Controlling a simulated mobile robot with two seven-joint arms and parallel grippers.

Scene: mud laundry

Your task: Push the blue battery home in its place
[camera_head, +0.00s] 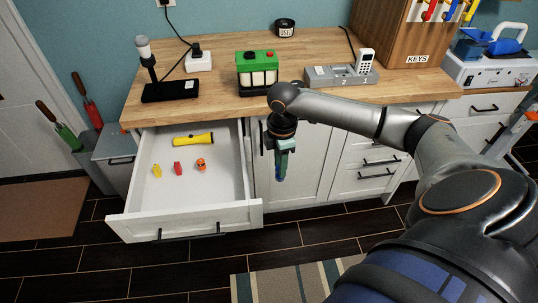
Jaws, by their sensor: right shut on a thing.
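My right gripper (281,160) points down in front of the white cabinet doors, just beyond the counter's front edge. It is shut on a small blue-green thing (280,172), which hangs upright below the counter top. The view is too small to tell whether this is the blue battery. A blue item (506,46) sits on a white appliance (492,70) at the far right, apart from my gripper; I cannot tell exactly what it is. My left gripper is not in view.
An open drawer (150,215) holds a yellow flashlight (193,140) and several small items. On the wooden counter (220,105) stand a black lamp stand (170,91), a green-topped caddy (257,74) and a grey dock (330,77) with a white handset (364,62).

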